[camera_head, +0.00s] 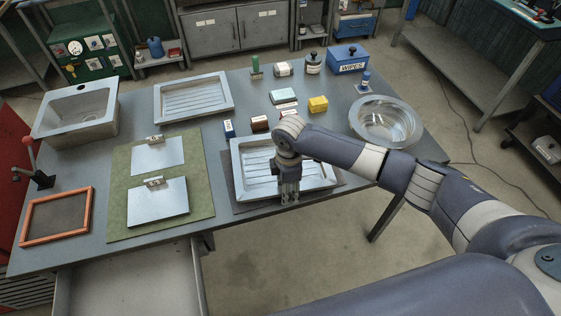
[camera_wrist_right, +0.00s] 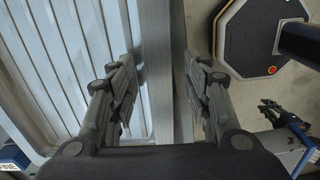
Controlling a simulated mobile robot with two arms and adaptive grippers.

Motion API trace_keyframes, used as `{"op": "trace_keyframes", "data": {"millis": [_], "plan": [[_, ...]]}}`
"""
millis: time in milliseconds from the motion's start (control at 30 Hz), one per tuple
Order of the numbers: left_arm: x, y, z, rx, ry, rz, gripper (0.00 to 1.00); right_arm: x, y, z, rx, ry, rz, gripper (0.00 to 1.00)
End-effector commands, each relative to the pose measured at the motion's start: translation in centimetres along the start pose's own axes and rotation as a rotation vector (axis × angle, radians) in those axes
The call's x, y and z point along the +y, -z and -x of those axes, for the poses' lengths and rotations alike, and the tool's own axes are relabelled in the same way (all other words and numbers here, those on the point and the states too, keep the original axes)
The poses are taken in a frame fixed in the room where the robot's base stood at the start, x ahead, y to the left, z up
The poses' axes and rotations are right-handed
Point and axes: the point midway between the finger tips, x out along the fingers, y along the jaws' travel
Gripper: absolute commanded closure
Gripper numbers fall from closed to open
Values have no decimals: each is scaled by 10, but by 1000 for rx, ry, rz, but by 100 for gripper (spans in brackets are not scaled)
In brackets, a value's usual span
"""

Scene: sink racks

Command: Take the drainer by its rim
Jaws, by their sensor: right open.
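A pale metal drainer (camera_head: 256,172) with a ribbed floor lies on a dark mat on the table, partly hidden by my right arm. My right gripper (camera_head: 289,200) points down at its near rim. In the right wrist view, the ribbed drainer (camera_wrist_right: 75,60) fills the left side and its rim (camera_wrist_right: 157,60) runs between the open fingers of my right gripper (camera_wrist_right: 160,85). I cannot tell whether either finger touches it. What looks like my left gripper (camera_wrist_right: 270,110) shows small at the right of the wrist view; its jaws are unclear.
A second ribbed drainer (camera_head: 194,97) lies further back. A green mat (camera_head: 202,190) with metal plates is to the left. An open drawer (camera_head: 130,285) juts out front.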

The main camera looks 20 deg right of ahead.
Motion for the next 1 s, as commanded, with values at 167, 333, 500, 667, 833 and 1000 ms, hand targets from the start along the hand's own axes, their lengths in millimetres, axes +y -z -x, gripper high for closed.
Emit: {"op": "trace_keyframes", "data": {"millis": [167,333,500,667,833,1000], "plan": [[-1,0,0,0,1,-1,80,0,0,-1,0,-1,1,55],[-1,0,0,0,1,-1,80,0,0,0,0,-1,0,87],[-1,0,0,0,1,-1,80,0,0,0,0,-1,0,100],[-1,0,0,-1,1,-1,80,2,0,1,2,-4,0,100],[-1,-1,-2,-2,1,-1,80,2,1,3,3,-5,0,100],[-1,-2,-7,-2,1,0,80,2,1,14,4,-6,1,100]]}}
